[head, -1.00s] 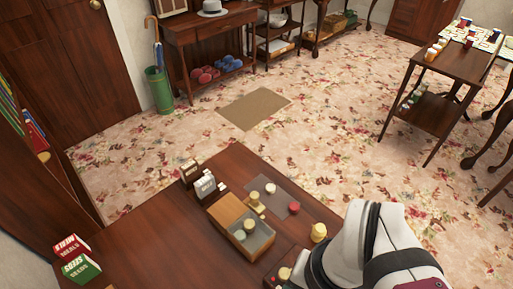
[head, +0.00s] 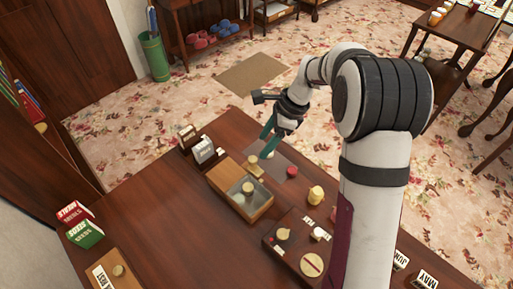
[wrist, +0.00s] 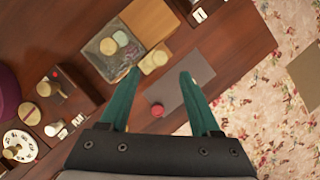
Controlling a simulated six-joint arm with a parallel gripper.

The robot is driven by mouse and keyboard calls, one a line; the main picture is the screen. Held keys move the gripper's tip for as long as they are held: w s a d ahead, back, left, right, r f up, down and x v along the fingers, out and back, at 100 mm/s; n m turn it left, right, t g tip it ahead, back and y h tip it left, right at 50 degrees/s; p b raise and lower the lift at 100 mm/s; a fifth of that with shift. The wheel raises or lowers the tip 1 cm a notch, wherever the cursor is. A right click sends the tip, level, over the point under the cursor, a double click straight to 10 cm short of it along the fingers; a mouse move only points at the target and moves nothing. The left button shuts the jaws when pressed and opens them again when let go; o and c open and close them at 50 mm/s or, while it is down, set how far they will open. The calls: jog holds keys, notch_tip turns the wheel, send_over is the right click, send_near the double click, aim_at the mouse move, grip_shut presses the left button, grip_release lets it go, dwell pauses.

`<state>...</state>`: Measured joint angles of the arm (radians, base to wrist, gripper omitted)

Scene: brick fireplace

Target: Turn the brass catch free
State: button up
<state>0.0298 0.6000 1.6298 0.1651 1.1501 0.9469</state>
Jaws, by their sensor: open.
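My gripper (head: 266,148) has two teal fingers, spread apart and empty. It hangs above the far end of the table, over the grey mat (wrist: 190,82). A wooden box (head: 232,188) with a grey, see-through-looking compartment has a round brass-coloured knob (head: 248,187) within that compartment. A small brass-coloured piece (head: 254,161) sits against the box's far end; it also shows in the wrist view (wrist: 155,60), close to the left fingertip. I cannot tell for sure which brass piece is the catch.
A dark panel (head: 272,243) with brass knobs and a pale dial (head: 311,264) stands nearer. A yellowish knob-shaped piece (head: 316,194) stands right of the mat. Dark and white labelled blocks (head: 203,149) stand left. Seed boxes (head: 86,234) and the table's left half leave clear space between.

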aim_at(254, 159)
jog(key=x, duration=0.6)
jog(key=shift+a+f, duration=0.1)
grip_shut()
